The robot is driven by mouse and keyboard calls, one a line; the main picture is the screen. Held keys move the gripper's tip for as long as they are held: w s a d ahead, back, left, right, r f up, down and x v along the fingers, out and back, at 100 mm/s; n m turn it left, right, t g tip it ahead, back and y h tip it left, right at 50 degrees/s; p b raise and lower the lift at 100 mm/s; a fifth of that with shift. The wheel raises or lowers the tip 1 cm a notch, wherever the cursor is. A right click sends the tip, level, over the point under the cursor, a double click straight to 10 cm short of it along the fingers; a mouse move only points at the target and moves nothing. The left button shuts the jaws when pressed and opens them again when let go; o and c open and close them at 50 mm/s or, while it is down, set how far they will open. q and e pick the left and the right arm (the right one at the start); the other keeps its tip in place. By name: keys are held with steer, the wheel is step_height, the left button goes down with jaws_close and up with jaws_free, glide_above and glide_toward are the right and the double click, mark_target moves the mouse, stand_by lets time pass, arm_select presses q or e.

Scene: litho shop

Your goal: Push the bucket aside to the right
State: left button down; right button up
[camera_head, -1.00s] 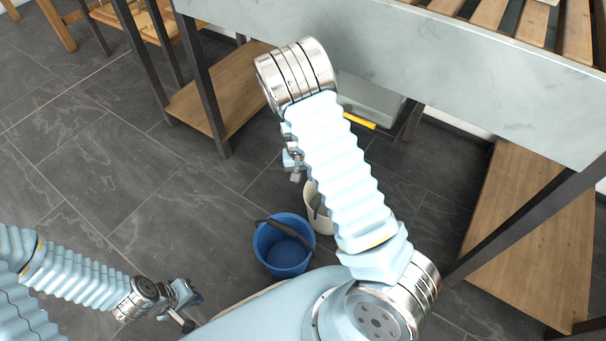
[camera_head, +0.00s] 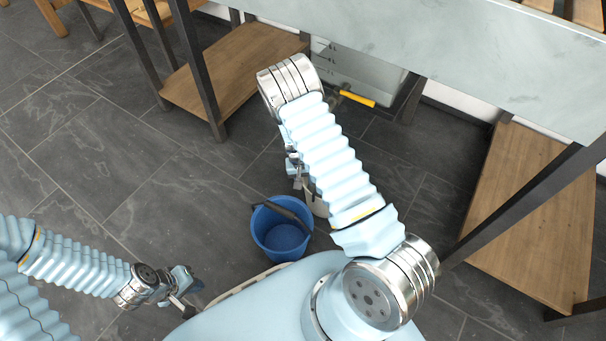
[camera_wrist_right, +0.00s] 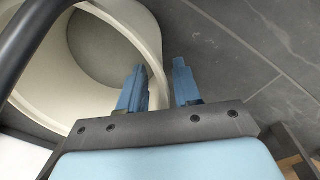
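A blue bucket (camera_head: 281,232) with a dark handle stands on the floor in front of me. My left gripper (camera_head: 187,289) hangs over the floor at lower left, too small to read.
A grey-topped table (camera_head: 400,40) on dark legs stands ahead, with a grey bin (camera_head: 360,72) with a yellow handle (camera_head: 357,98) below. Wooden shelves (camera_head: 235,75) (camera_head: 535,215) flank it. The tiled floor left of the buckets is clear.

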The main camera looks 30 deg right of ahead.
steer(key=shift+f, duration=0.25)
steer(key=c, duration=0.6)
jaws_close()
steer(key=shift+d, duration=0.15)
stand_by(0.6)
